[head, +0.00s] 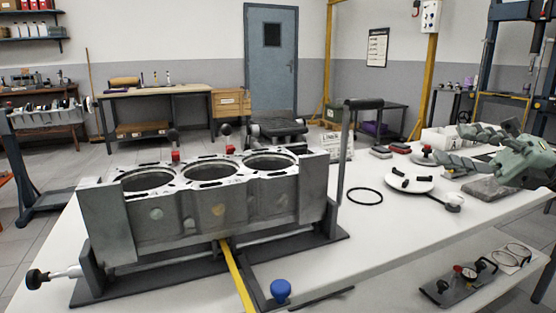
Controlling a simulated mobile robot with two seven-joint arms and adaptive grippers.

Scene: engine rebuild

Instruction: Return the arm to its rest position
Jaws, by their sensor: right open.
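My right gripper (449,145) shows at the right of the head view. Its green-grey body comes in from the right edge and its two grey fingers point left, spread apart with nothing visible between them. It is over the right part of the white workbench (400,235), above a dark grey slab (490,190). Whether it touches anything below is hard to tell. My left gripper is not in view.
A grey engine block (215,205) stands in a dark fixture on the bench, beside an upright post (345,150). A black ring (365,196), a white round plate (409,182) and a blue knob (280,290) lie nearby. The bench's right front area is mostly clear.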

